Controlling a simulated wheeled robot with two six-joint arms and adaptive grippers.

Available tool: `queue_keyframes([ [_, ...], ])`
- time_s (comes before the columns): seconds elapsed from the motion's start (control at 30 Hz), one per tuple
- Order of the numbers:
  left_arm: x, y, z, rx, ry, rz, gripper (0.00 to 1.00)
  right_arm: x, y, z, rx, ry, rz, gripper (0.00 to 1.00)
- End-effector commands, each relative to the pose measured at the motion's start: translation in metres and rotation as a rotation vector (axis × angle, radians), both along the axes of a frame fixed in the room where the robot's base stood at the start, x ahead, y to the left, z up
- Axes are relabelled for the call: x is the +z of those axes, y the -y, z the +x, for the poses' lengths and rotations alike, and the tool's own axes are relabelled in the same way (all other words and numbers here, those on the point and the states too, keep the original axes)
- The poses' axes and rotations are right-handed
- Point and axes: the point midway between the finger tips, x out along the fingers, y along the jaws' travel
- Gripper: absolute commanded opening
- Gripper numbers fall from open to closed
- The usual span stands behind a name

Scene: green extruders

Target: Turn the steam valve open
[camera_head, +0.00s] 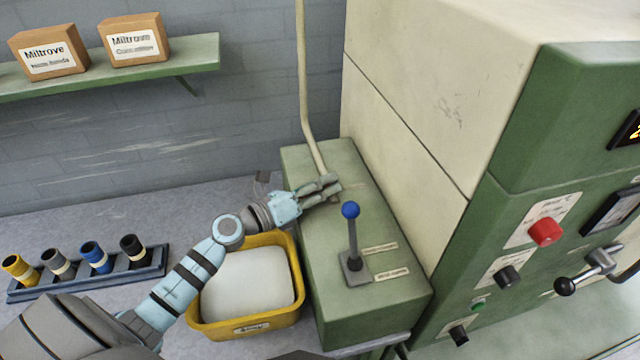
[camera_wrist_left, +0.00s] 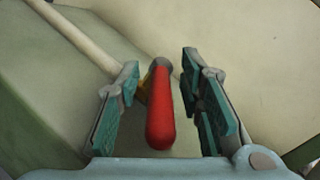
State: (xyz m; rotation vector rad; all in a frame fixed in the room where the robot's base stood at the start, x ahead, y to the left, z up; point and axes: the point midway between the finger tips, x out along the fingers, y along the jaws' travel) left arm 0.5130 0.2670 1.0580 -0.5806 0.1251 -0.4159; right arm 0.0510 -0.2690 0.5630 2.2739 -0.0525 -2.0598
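The steam valve's red handle (camera_wrist_left: 160,108) shows in the left wrist view, with a grey and brass fitting behind it at the pipe. My left gripper (camera_wrist_left: 160,110) is open, with one finger on each side of the red handle and a gap visible on both sides. In the head view my left gripper (camera_head: 328,188) is at the foot of the cream pipe (camera_head: 304,85), over the back of the green housing (camera_head: 325,265). There the gripper hides the red handle. My right gripper is in neither view.
A lever with a blue knob (camera_head: 350,210) stands on the housing, in front of the gripper. A yellow bin (camera_head: 299,290) of white material sits below my left forearm. The large green and cream machine (camera_head: 425,110) rises close on the right.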

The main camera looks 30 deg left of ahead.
Motion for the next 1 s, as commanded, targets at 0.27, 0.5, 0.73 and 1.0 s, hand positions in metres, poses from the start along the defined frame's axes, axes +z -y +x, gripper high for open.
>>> queue_keyframes([
  [0.27, -0.001, -0.017, -0.037, -0.002, -0.002, 0.003, 0.34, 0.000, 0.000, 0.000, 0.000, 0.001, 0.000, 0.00],
  [0.5, 0.000, -0.029, -0.063, -0.002, 0.001, 0.002, 0.34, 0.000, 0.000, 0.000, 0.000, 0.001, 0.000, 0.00],
  [0.73, 0.000, -0.032, -0.069, 0.001, 0.001, 0.001, 0.34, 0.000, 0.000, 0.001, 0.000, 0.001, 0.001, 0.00],
  [1.0, 0.000, -0.032, -0.068, 0.004, -0.001, -0.003, 0.11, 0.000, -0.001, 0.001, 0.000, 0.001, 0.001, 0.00],
])
